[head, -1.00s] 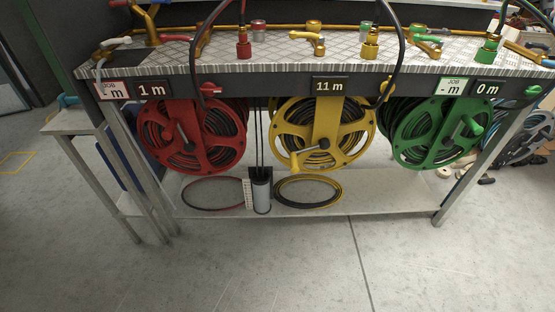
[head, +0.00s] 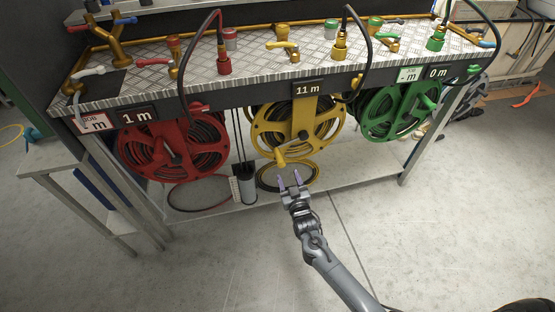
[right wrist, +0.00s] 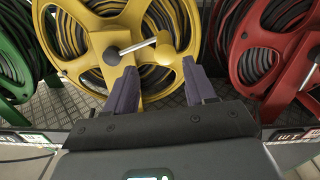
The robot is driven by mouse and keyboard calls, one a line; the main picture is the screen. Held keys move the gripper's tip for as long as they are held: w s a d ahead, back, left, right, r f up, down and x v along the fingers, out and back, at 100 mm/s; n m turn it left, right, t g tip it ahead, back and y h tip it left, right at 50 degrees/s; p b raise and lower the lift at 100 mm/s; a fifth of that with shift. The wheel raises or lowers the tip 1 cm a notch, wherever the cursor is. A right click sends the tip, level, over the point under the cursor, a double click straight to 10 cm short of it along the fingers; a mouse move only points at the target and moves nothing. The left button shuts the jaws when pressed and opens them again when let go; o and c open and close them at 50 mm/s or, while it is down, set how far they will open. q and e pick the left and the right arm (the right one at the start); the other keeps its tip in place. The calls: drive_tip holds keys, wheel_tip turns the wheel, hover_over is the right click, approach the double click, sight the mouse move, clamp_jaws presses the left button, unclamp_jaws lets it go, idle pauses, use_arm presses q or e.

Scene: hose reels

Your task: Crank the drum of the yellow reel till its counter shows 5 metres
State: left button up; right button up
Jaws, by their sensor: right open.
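The yellow reel (head: 262,128) hangs under the bench in the middle, wound with dark hose. Its counter (head: 307,89) reads 11 m. Its crank handle (head: 280,157) points down and to the left of the hub in the head view. My right gripper (head: 290,180) is open and empty, just below and in front of the handle. In the right wrist view the yellow reel (right wrist: 90,78) fills the middle, and the handle (right wrist: 165,46) shows beyond and between the two purple fingertips (right wrist: 160,70), apart from them. My left gripper is out of view.
A red reel (head: 133,150) with counter (head: 137,115) at 1 m stands left, a green reel (head: 372,125) at 0 m right. Black hoses loop in front of the bench. The floor before it is clear.

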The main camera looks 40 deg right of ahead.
sight(280, 160)
drive_tip(key=b+x, duration=0.1)
drive_tip(key=x, duration=0.1)
drive_tip(key=b+x, duration=0.2)
drive_tip(key=x, duration=0.1)
drive_tip(key=b+x, duration=0.1)
drive_tip(key=x, duration=0.2)
drive_tip(key=shift+w+a+f, duration=0.1)
drive_tip(key=shift+w+a, duration=0.15)
drive_tip(key=shift+w+d+b, duration=0.15)
drive_tip(key=shift+w+b, duration=0.1)
drive_tip(key=shift+b, duration=0.1)
drive_tip(key=shift+w, duration=0.5)
drive_tip(key=shift+s+d, duration=0.1)
drive_tip(key=c, duration=0.4)
clamp_jaws()
